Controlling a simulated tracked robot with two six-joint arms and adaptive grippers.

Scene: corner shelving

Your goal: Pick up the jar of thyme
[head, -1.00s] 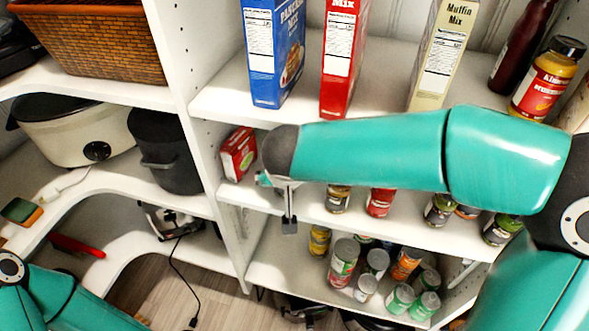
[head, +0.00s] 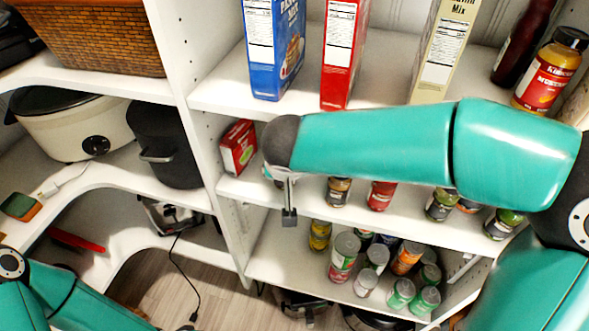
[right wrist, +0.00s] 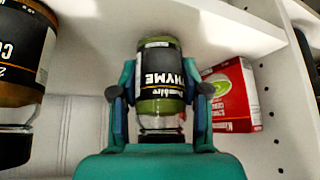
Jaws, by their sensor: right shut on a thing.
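The jar of thyme (right wrist: 160,72) has green contents and a black label that reads upside down in the right wrist view. My right gripper (right wrist: 160,92) is shut on it, with one finger on each side of the jar. In the head view my right gripper (head: 287,195) is over the front of the middle shelf, beside a small red box. The jar is mostly hidden there behind the gripper and arm. Whether the jar touches the shelf is hard to tell. My left arm shows at the lower left of the head view, but its gripper is out of frame.
A red box (head: 239,147) stands close to the gripper, against the side panel; it also shows in the right wrist view (right wrist: 234,96). Another spice jar (right wrist: 22,60) is at the left there. Several jars and cans fill the shelves. A blue box (head: 274,50) stands above.

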